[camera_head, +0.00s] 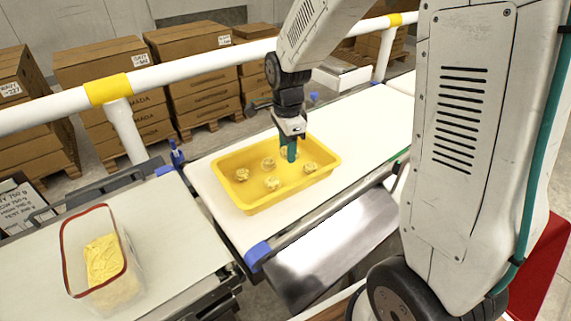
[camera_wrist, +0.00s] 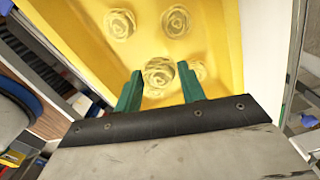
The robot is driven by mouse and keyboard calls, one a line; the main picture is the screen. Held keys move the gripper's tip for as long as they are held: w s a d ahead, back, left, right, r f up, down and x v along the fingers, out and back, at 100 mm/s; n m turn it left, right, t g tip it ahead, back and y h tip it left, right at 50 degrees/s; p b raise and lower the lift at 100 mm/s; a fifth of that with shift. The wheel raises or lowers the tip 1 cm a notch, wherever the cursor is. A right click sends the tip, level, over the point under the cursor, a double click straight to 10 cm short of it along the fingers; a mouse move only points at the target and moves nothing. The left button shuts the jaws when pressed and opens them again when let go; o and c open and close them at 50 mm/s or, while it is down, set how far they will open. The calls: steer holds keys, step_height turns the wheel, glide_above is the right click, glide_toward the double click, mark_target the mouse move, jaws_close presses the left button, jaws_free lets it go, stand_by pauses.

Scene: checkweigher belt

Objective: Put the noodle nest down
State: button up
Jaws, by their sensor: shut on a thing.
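A noodle nest (camera_wrist: 159,75), pale yellow and coiled, is between the green fingers of my gripper (camera_wrist: 159,88) in the wrist view. In the head view my gripper (camera_head: 290,150) points down over the back part of a yellow tray (camera_head: 252,207), and the fingers partly hide the nest. Several other nests lie in the tray, among them one at the left (camera_head: 242,174), one at the front (camera_head: 272,183) and one at the right (camera_head: 311,168). I cannot tell whether the held nest touches the tray floor.
The tray stands on a white belt (camera_head: 370,120). A clear, red-rimmed container (camera_head: 68,255) with yellow contents stands on the left belt (camera_head: 165,230). A white rail (camera_head: 190,68) runs behind, with stacked cartons (camera_head: 100,65) beyond.

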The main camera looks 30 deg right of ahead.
mark_target(287, 171)
steer(key=shift+f, duration=2.45)
steer(key=shift+f, duration=0.1)
steer(key=o, duration=0.9)
steer(key=shift+f, duration=0.1)
steer(key=shift+o, duration=0.2)
